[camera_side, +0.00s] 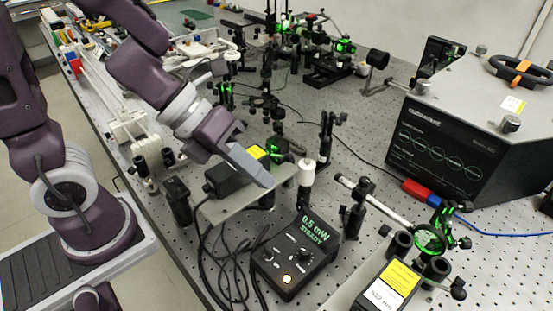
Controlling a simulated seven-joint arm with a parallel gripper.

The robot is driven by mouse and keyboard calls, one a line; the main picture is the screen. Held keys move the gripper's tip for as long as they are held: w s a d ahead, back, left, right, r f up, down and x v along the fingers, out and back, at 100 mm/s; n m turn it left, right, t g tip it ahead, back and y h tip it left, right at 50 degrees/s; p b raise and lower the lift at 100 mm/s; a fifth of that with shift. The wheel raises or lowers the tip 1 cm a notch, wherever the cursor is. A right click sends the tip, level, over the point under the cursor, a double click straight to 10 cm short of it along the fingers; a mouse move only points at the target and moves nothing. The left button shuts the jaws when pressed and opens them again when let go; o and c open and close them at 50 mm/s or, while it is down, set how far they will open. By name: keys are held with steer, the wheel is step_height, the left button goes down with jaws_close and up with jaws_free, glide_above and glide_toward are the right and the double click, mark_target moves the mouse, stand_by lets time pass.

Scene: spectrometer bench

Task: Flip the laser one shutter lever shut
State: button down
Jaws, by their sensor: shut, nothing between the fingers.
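My gripper (264,180) is shut and empty, its tip pointing down and to the right. In the picture it overlaps a black laser-like box (222,180) with a yellow label, on a silver plate (222,211). I cannot tell whether the gripper touches the box. A white cylinder (306,172) on a dark post stands just right of the gripper tip. A second black box (378,291) with yellow and white labels is at the bottom right. I cannot make out which box is laser one, and no shutter lever can be told apart; it may be hidden behind my gripper.
A black meter (294,262) reading "0.5 mW STEADY" stands below the gripper, with loose black cables to its left. A ring-shaped optic (429,239) stands right. A large instrument (445,150) fills the right rear. Several optic mounts crowd the back of the perforated bench (330,85).

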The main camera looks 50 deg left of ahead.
steer(key=shift+w, duration=2.1)
